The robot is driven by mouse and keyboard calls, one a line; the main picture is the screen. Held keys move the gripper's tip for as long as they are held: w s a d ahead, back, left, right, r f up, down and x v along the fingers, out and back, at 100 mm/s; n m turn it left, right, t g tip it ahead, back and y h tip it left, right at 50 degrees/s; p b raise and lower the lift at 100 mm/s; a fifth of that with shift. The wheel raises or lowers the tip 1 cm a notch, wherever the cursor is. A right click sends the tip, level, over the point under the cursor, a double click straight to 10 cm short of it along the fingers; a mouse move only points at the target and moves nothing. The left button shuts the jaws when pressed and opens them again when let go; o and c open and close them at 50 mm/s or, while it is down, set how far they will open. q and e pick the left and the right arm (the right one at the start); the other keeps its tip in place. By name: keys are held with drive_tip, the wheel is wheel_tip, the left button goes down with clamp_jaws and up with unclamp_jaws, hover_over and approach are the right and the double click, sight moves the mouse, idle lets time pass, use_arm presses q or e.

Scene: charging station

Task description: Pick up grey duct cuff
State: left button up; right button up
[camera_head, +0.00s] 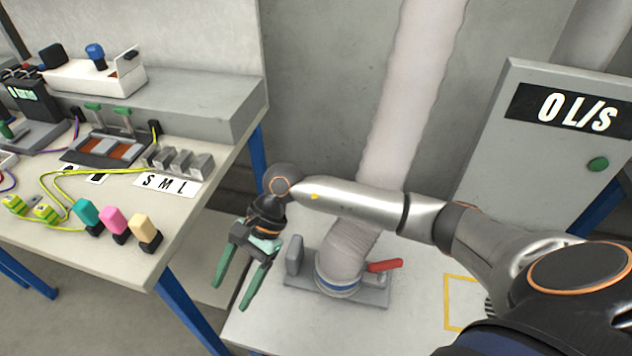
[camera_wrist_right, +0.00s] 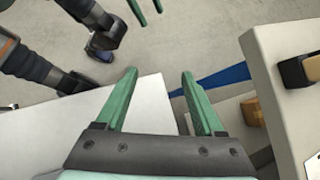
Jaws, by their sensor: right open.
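The grey duct cuff (camera_head: 348,250) is at the lower end of a pale ribbed duct (camera_head: 400,110). It sits in a blue ring (camera_head: 338,284) on a grey base plate (camera_head: 372,296) with a red lever (camera_head: 384,265). My right gripper (camera_head: 232,296) is left of the cuff, apart from it, with its green fingers pointing down. It is open and empty, as the right wrist view (camera_wrist_right: 158,72) also shows. My right forearm crosses in front of the duct just above the cuff. Green finger-like parts, apparently of my left gripper (camera_wrist_right: 147,8), show at that view's top edge, cut off.
A workbench (camera_head: 120,262) with coloured plugs (camera_head: 112,222), cables and a raised shelf stands at the left. A grey panel (camera_head: 490,150) reading "0 L/s" with a green button (camera_head: 597,164) stands at the right. The low table has clear room in front of the base plate.

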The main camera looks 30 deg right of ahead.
drive_tip(key=w+d+f+n+t+h+b, duration=0.1)
drive_tip(key=w+d+h, duration=0.1)
drive_tip(key=d, duration=0.3)
drive_tip(key=w+d+f+n+h, duration=0.1)
drive_tip(key=w+d+n+h, duration=0.1)
drive_tip(key=d+h, duration=0.15)
drive_tip(key=r+h, duration=0.1)
drive_tip(key=h, duration=0.2)
hover_over(294, 243)
drive_tip(key=shift+a+n+t+y+b, duration=0.15)
drive_tip(key=shift+n+t+y+b, duration=0.15)
drive_tip(key=shift+t, duration=0.1)
wheel_tip(294, 243, down, 6)
drive_tip(key=shift+f, duration=0.1)
drive_tip(key=shift+s+f+b, duration=0.15)
drive_tip(key=shift+f+b, duration=0.05)
drive_tip(key=shift+f, duration=1.25)
drive_tip(key=shift+s+f+b, duration=0.1)
drive_tip(key=shift+f+b, duration=0.05)
drive_tip(key=shift+f, duration=1.3)
clamp_jaws()
